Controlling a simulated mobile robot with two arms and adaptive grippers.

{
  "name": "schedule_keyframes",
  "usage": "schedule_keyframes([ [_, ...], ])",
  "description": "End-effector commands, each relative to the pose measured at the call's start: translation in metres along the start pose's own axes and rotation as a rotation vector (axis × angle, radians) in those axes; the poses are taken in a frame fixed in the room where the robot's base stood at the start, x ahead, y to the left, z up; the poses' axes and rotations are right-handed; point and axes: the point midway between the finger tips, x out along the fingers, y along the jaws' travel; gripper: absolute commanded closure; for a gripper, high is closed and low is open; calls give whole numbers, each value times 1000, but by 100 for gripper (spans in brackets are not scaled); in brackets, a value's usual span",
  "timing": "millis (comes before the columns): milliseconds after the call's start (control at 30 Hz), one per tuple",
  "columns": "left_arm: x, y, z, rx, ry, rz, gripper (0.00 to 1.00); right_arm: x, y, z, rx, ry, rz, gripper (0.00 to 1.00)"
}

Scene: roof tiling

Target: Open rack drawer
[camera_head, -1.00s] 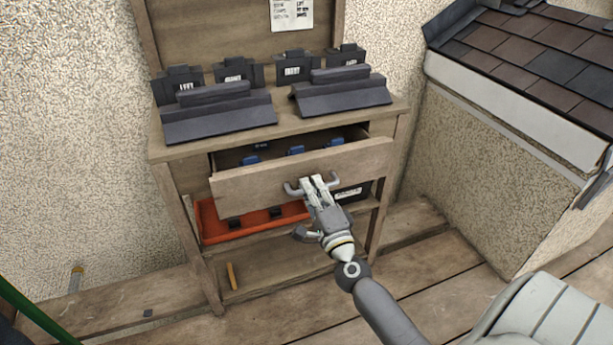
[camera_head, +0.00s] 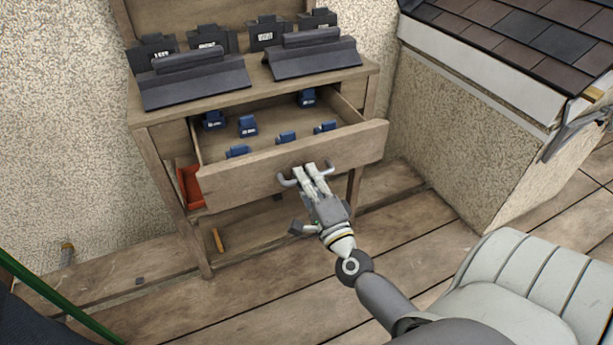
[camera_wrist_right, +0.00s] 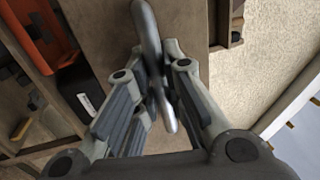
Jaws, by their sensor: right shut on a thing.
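The wooden rack (camera_head: 150,118) stands against the wall, and its drawer (camera_head: 235,185) is pulled well out. Several blue items (camera_head: 248,126) with small labels lie inside the drawer. A curved grey metal handle (camera_head: 288,182) sits on the drawer front. My right gripper (camera_head: 312,172) is shut on the handle. In the right wrist view the handle (camera_wrist_right: 150,40) runs between the fingers of my right gripper (camera_wrist_right: 155,85). My left gripper is not in view.
Dark roof pieces (camera_head: 195,80) and labelled holders (camera_head: 208,40) stand on the rack top. A red tray (camera_head: 190,188) shows below the drawer. A tiled roof (camera_head: 530,30) and pale wall are at right. A light grey padded seat (camera_head: 530,275) is at lower right. Plank floor lies in front.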

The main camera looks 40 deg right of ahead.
Motion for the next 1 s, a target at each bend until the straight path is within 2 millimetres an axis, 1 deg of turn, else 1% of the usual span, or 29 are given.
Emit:
schedule_keyframes([
  [100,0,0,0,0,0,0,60,0,0,0,0,1,1,100],
  [133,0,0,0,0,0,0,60,0,0,0,0,1,1,88],
  [300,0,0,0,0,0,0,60,0,0,0,0,1,0,66],
  [667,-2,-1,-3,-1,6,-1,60,-2,1,0,-1,0,2,66],
  [767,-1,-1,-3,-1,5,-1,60,-10,1,0,-1,-1,4,66],
  [867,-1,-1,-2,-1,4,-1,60,-25,1,0,-1,-2,4,66],
  [1000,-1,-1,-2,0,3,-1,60,-52,1,0,-2,-3,5,66],
])
